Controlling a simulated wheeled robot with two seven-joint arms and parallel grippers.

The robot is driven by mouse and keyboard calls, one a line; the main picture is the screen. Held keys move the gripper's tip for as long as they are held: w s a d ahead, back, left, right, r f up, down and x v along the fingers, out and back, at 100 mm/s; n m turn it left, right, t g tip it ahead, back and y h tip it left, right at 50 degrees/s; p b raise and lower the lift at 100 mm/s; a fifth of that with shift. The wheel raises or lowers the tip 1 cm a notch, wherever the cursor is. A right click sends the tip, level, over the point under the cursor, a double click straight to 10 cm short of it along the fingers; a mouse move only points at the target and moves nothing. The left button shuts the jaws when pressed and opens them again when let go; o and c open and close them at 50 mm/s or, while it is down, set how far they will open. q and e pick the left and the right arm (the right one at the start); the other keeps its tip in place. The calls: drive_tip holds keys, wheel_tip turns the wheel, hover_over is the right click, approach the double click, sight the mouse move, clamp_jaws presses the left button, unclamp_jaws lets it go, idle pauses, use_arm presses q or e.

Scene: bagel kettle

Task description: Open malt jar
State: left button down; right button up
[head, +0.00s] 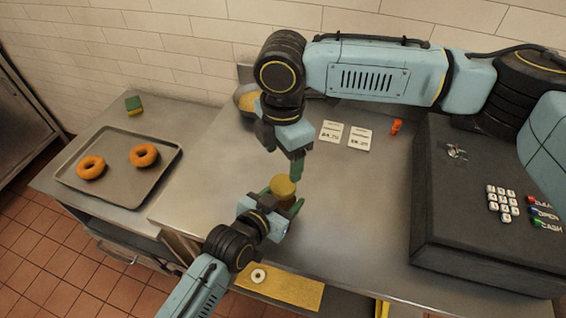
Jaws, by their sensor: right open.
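The malt jar (284,186), a small round thing with a mustard-yellow top, is at the middle of the steel counter and looks upright. My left gripper (279,201) comes from below, its green fingers on either side of the jar and appearing closed on it. The fingers and wrist hide the jar's lower part. My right gripper (284,158) hangs fingers-down just above and behind the jar, open, with nothing seen between its fingers. The jar's top appears closed.
A tray (130,192) with two bagels and a sponge (133,105) are at left. A bowl (247,97) is partly hidden behind my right wrist. Price cards (346,135), an orange item (396,127) and a cash register (480,215) stand to the right.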

sight(283, 184)
drive_tip(key=m, duration=0.3)
drive_tip(key=shift+m, duration=0.4)
drive_tip(key=m, duration=1.2)
drive_tip(key=shift+m, duration=0.4)
drive_tip(key=m, duration=1.5)
drive_tip(key=shift+m, duration=0.4)
drive_tip(key=shift+f, duration=4)
drive_tip(key=shift+c, duration=0.4)
